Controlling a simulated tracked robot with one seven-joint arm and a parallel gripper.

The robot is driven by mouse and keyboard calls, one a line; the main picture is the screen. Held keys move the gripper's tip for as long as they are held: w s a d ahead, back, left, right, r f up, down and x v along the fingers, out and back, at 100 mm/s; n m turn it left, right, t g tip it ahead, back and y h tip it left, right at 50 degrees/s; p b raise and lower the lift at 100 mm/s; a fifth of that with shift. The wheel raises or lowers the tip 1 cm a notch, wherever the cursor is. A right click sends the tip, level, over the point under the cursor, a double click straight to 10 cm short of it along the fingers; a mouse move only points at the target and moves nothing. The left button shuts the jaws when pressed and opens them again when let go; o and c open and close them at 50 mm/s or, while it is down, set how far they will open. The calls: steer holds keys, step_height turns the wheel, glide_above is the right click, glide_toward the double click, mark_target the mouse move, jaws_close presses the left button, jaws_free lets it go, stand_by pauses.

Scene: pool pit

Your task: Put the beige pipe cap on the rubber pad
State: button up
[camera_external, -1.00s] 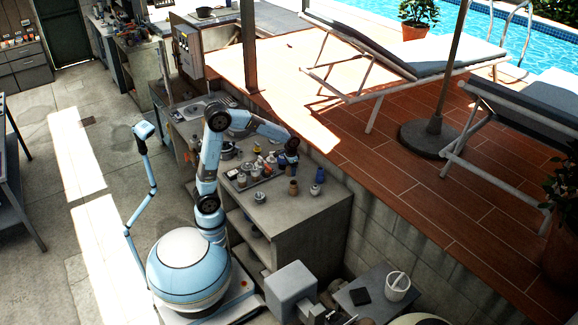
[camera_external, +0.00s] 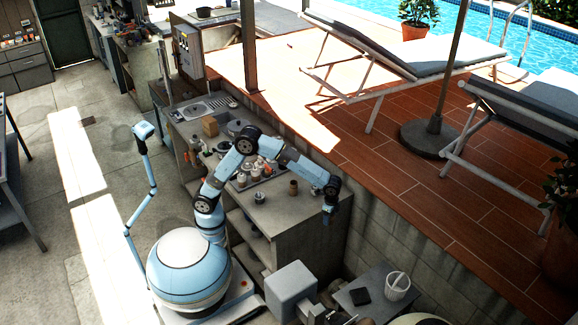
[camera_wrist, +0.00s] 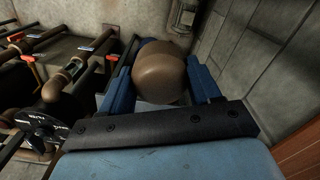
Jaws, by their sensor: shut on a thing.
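In the wrist view the beige-brown rounded pipe cap (camera_wrist: 160,78) sits between the two blue fingers of my gripper (camera_wrist: 162,84), which is shut on it. In the external view my gripper (camera_external: 330,207) hangs beside the right end of the counter, up and to the left of a low grey table. The cap is too small or hidden to make out there. A dark square that looks like the rubber pad (camera_external: 360,296) lies flat on the low table, apart from my gripper.
A white bucket (camera_external: 397,287) stands on the low table (camera_external: 378,275) right of the pad. The counter (camera_external: 300,215) holds a brown jar (camera_external: 293,187) and several bottles. A block wall (camera_external: 400,240) rises behind the low table. Pipes with red-handled valves (camera_wrist: 75,68) show left in the wrist view.

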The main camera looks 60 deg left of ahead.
steer(key=s+d+f+m, duration=0.2)
steer(key=s+d+m, duration=0.1)
steer(key=s+d, duration=0.65)
steer(key=s+d+f+m, duration=0.2)
steer(key=s+d+m, duration=0.1)
steer(key=s+d, duration=0.65)
glide_above(352, 294)
steer(key=f, duration=0.8)
steer(key=shift+s+a+f, duration=0.15)
steer(key=shift+s+f, duration=0.05)
steer(key=shift+f, duration=0.15)
steer(key=shift+w+f, duration=0.1)
steer(key=shift+f, duration=0.15)
steer(key=shift+d+f, duration=0.2)
steer(key=shift+f, duration=1.35)
steer(key=o, duration=1)
steer(key=shift+f, duration=0.1)
steer(key=shift+o, duration=0.2)
